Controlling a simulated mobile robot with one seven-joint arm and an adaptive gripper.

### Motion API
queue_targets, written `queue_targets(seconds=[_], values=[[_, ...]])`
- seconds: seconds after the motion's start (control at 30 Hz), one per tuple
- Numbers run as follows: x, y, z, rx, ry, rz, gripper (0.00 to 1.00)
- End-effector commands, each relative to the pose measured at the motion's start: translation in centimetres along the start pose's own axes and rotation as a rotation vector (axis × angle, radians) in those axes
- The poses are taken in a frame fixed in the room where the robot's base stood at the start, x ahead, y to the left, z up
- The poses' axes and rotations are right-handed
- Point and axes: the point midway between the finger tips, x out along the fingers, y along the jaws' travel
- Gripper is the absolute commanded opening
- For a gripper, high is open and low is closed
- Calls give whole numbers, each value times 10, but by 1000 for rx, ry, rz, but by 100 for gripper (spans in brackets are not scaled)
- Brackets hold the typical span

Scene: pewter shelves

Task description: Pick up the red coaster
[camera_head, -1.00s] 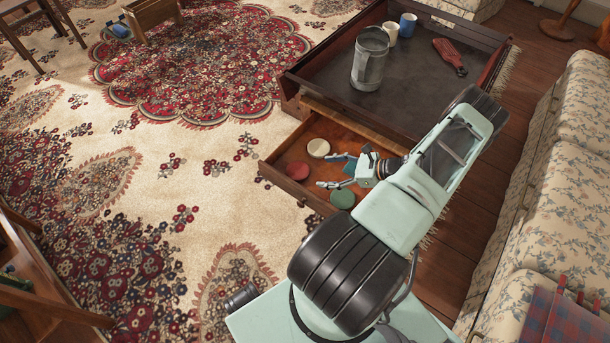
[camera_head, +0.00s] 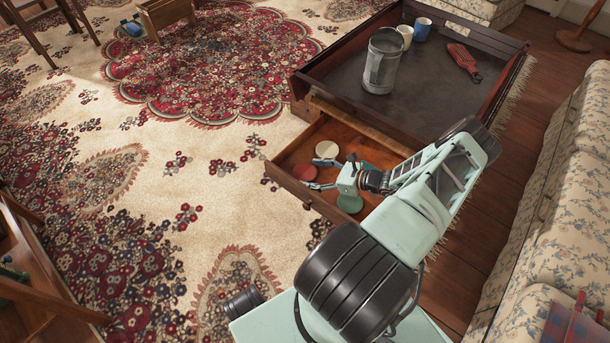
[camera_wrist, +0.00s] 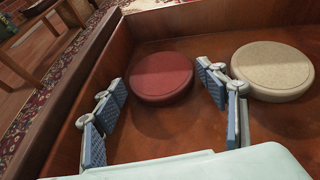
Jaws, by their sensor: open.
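The red coaster (camera_wrist: 162,76) lies flat on the floor of an open wooden drawer (camera_head: 285,178), near its left front wall. It also shows in the head view (camera_head: 304,172), close to my fingertips. My gripper (camera_head: 316,174) is open and empty. In the wrist view its blue-padded fingers (camera_wrist: 158,105) stand apart, with the coaster ahead of them and mostly between them. The right finger is close to the coaster's right edge; I cannot tell whether they touch.
A cream coaster (camera_wrist: 272,71) lies right of the red one, close to my right finger. A green coaster (camera_head: 350,203) is in the drawer's near part. The tray table (camera_head: 440,105) above holds a metal pitcher (camera_head: 380,62), mugs and a red paddle-like object (camera_head: 464,60).

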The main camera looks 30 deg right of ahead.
Motion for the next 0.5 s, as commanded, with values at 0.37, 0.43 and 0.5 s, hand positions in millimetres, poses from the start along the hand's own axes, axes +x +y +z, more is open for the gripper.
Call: queue_targets(seconds=[0.37, 0.43, 0.5], values=[[10, 0, 0, -1, 1, -1, 59], [10, 0, 0, -1, 1, -1, 51], [10, 0, 0, -1, 1, 0, 43]])
